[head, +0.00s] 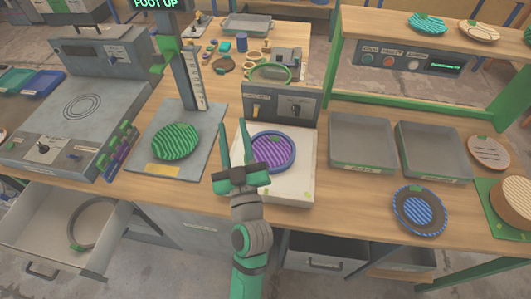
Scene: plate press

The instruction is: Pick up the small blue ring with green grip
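A blue ring (293,157) lies around a purple striped disc (272,150) on the white plate of a small press (295,190) in the middle of the bench. I cannot clearly make out a green grip on it. My gripper (236,140) is open and empty. Its two green fingers point away from me, just left of the ring, and appear apart from it. Its right finger is close to the ring's left edge in the picture. A dark ring with a blue striped disc (419,211) lies at the right front of the bench.
A green striped disc (175,142) lies on a grey stand at left. Two grey trays (362,168) stand to the right. The small press's upright panel (268,107) stands behind the blue ring.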

